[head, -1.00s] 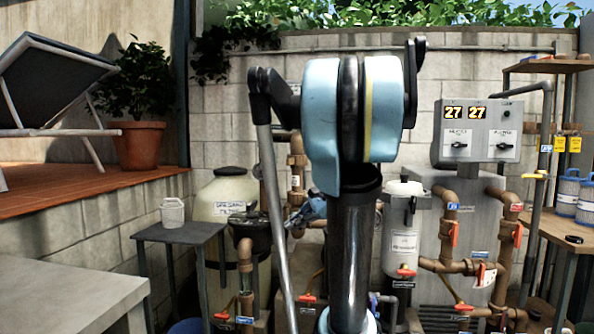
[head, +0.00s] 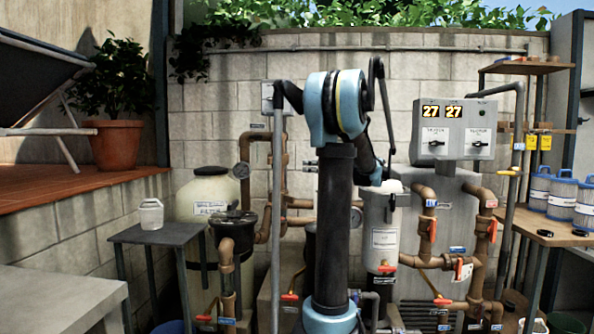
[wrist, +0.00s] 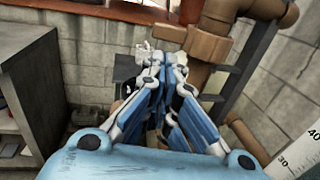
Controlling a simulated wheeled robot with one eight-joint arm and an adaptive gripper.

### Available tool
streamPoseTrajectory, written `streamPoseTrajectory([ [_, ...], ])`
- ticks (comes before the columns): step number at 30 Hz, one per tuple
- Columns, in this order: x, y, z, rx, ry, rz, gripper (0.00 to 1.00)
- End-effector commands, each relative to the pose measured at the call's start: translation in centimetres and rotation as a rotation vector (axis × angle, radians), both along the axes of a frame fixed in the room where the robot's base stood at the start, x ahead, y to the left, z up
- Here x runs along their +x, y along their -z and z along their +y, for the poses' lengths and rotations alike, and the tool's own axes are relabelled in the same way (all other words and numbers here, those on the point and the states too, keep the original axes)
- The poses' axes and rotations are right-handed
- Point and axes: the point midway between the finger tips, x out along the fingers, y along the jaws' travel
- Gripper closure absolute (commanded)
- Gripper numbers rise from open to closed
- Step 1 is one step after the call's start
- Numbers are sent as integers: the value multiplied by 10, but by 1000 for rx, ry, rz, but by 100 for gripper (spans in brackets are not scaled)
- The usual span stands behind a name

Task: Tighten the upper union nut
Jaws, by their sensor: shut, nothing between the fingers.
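My gripper (wrist: 160,65) shows in the wrist view with its blue and white fingers together and nothing between them. A brown ring-like fitting (wrist: 207,46), which looks like a union nut, sits on a brown pipe (wrist: 222,12) just beyond and right of the fingertips. I cannot tell whether it is the upper union nut or whether the fingers touch it. In the head view my arm hides the gripper, and no nut can be made out with certainty on the brown pipework (head: 277,160).
A white canister (head: 384,240) stands right of my arm column, beside brown pipes with red-handled valves (head: 459,268). A grey control box (head: 452,130) is above them. A small table (head: 165,233) stands left. The wrist view shows a white scale (wrist: 300,160) at lower right.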

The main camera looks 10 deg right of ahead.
Motion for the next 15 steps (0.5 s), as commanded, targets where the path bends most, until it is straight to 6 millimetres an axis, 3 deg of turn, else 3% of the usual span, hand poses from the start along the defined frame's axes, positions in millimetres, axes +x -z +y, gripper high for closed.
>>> streamPoseTrajectory([
  [15,40,0,73,-3,-4,-1,100],
])
